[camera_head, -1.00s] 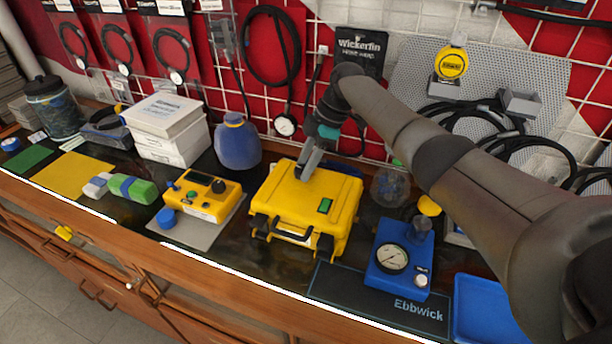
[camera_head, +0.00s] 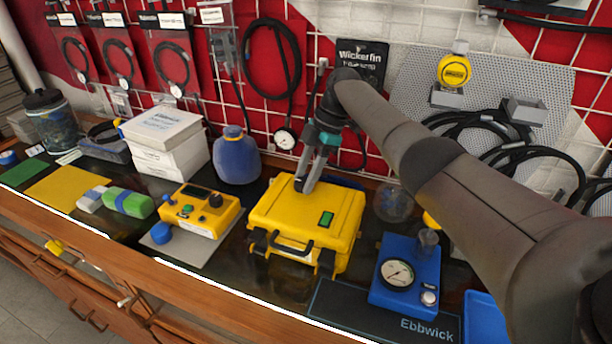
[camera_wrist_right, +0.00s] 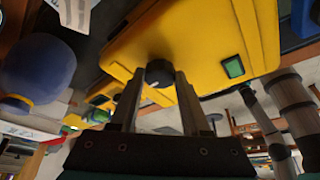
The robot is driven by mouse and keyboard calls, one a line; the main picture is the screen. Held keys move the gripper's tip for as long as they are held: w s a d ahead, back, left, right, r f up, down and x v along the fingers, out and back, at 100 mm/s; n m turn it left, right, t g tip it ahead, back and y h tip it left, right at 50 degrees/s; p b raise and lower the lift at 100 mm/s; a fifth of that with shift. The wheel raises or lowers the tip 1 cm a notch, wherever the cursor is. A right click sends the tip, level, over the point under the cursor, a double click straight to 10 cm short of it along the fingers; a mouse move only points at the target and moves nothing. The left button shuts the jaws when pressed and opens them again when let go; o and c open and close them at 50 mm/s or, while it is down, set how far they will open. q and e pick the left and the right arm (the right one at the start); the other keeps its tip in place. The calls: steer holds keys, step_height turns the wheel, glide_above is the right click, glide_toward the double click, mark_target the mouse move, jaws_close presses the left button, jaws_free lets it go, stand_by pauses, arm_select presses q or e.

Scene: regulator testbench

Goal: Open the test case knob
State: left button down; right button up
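The yellow test case (camera_head: 283,208) stands on the dark bench top with its lid shut and its handle toward the front. A small green panel (camera_head: 326,218) sits on its lid and also shows in the right wrist view (camera_wrist_right: 233,67). A round dark knob (camera_wrist_right: 158,73) shows on the case's yellow face in the right wrist view; in the head view the fingers hide it. My right gripper (camera_head: 305,187) is over the back of the lid. Its fingers (camera_wrist_right: 160,76) are apart, one on each side of the knob; contact cannot be told. My left gripper is not in view.
A yellow meter box (camera_head: 200,210) is left of the case, with a blue flask (camera_head: 238,158) behind it. A blue gauge block (camera_head: 402,280) is close on the right. Behind is a grid wall with hanging cables (camera_head: 272,62).

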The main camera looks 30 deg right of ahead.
steer(key=o, duration=0.4)
steer(key=shift+o, duration=0.2)
steer(key=v, duration=1.2)
steer(key=shift+p, duration=0.35)
